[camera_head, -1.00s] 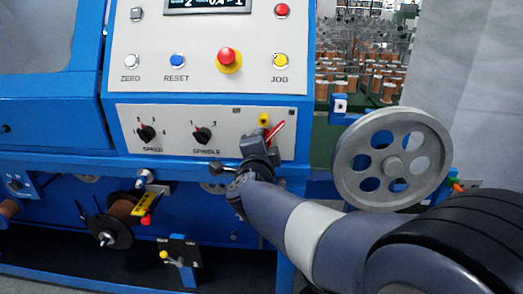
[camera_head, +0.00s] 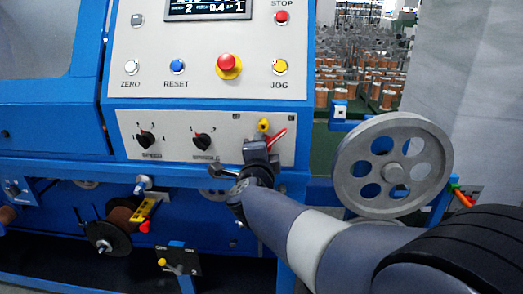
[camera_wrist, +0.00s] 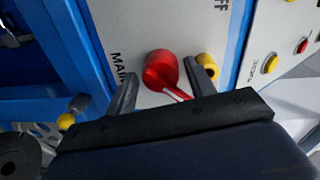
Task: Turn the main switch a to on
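The main switch, a red rotary handle (camera_head: 277,137), sits at the right end of the grey lower panel, its arm pointing up and right in the head view. In the wrist view the red switch (camera_wrist: 160,68) lies between my fingers, its arm running down and right; part of it is hidden by my gripper. Lettering "MAIN" and "OFF" shows beside it. My gripper (camera_wrist: 160,72) is open, with one finger on each side of the switch; contact cannot be told. In the head view my gripper (camera_head: 257,152) is just below and left of the handle.
A yellow part (camera_head: 263,124) sticks out just above the switch, close to my right finger in the wrist view (camera_wrist: 208,65). The SPINDLE knob (camera_head: 202,142) is left. The red emergency button (camera_head: 228,64) is above.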

